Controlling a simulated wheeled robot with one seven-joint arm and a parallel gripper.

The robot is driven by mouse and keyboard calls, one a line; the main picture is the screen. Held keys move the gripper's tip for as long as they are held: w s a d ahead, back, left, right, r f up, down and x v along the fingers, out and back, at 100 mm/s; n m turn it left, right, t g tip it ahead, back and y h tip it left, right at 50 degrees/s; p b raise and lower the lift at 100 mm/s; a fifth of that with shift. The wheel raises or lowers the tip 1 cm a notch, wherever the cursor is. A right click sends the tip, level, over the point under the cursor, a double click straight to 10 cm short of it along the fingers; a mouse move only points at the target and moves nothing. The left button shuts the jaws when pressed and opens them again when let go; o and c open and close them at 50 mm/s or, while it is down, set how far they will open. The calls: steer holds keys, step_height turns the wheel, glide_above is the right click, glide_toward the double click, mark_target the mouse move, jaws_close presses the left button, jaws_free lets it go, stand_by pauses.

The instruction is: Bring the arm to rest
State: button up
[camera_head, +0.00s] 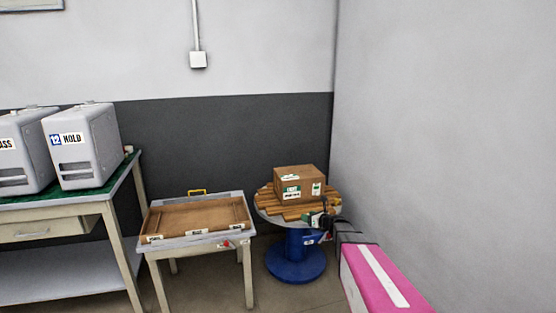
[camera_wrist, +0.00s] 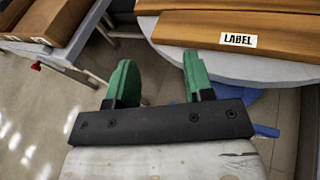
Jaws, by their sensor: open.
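My gripper (camera_wrist: 156,84) has two green fingers set apart on a dark bar, with nothing between them in the wrist view. In the head view my gripper (camera_head: 319,222) is at the front edge of a round table (camera_head: 262,212) with a blue pedestal. My pink and black arm reaches it from the lower right. In the wrist view the round table's pale rim (camera_wrist: 215,66) lies just beyond the fingertips. I cannot tell whether the fingers touch it.
The round table bears wooden slats (camera_head: 270,202) and a cardboard box (camera_head: 298,184). A small table (camera_head: 180,243) with a shallow wooden tray (camera_head: 196,216) stands left of it. A workbench (camera_head: 92,210) holds grey canisters (camera_head: 84,147). A bare wall (camera_head: 440,130) closes the right side.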

steer(key=s+a+f+n+g+h, duration=0.15)
steer(key=s+n+g, duration=0.25)
steer(key=s+n, duration=0.45)
steer(key=s+a+f+n+g+h, duration=0.1)
steer(key=s+a+n+g, duration=0.2)
steer(key=s+n, duration=0.55)
steer(key=s+d+n+g+h, duration=0.2)
steer(key=s+d+n+h, duration=0.1)
steer(key=s+n, duration=0.3)
steer(key=s+d+n+g+h, duration=0.2)
steer(key=s+d+n+h, duration=0.2)
steer(key=s, duration=0.6)
steer(key=shift+d+r+n+g, duration=0.25)
steer(key=shift+n+g, duration=0.05)
steer(key=shift+n, duration=0.9)
